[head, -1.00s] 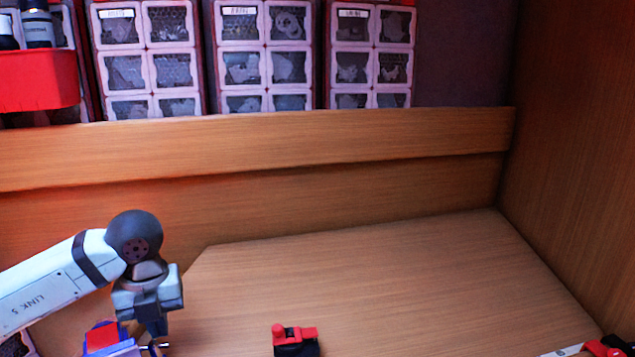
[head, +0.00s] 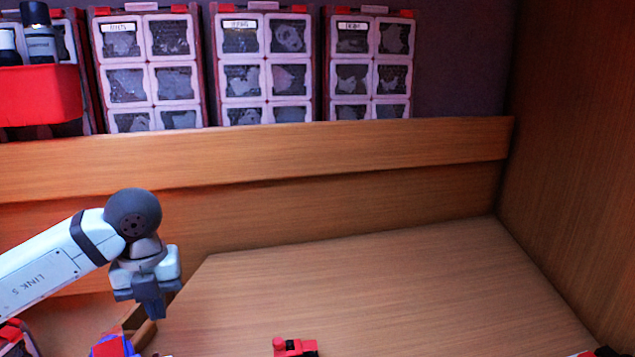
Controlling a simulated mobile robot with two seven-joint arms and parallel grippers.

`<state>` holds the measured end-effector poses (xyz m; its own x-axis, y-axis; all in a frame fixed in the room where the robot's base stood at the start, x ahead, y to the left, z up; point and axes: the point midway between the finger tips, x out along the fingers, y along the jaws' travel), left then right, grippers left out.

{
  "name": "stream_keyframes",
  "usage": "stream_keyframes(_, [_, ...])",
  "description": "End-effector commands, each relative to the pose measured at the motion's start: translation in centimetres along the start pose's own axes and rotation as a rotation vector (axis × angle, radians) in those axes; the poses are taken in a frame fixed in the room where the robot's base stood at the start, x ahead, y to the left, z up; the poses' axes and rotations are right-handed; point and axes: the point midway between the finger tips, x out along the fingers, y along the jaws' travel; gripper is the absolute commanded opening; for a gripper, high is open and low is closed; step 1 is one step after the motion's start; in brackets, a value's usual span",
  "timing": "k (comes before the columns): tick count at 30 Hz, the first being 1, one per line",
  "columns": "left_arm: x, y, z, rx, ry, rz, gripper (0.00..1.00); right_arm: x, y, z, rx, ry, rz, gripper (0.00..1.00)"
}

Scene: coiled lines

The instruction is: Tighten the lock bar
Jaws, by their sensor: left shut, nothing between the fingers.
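A blue and red device (head: 112,345) shows at the bottom left, cut off by the lower edge. I cannot make out a lock bar on it in this view. My left gripper (head: 153,310) points down above and a little right of the device, apart from it in the picture. Its fingers are together and hold nothing. My right gripper is not in view.
A small red and black object (head: 295,347) is at the bottom middle, partly cut off. Another red and black piece (head: 606,351) shows at the bottom right corner. The middle tabletop (head: 400,280) is clear.

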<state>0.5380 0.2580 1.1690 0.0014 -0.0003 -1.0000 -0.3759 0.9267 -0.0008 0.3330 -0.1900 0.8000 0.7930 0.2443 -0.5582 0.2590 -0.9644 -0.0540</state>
Motion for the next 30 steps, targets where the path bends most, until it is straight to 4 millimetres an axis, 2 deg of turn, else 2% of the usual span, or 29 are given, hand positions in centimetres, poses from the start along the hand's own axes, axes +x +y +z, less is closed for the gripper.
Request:
stream_keyframes(9, [-0.1,0.0,0.0,0.009,0.001,0.001,0.00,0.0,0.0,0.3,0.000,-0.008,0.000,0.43])
stream_keyframes(14, [-0.5,-0.2,-0.1,0.115,0.003,0.001,0.00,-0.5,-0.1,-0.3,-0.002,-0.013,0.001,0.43])
stream_keyframes(20, [-1.1,-0.7,-0.3,0.440,0.004,0.001,0.00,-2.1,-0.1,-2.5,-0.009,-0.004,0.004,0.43])
stream_keyframes(30, [-1.4,-1.7,-1.0,1.080,0.005,0.000,0.00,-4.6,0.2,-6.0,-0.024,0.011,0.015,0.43])
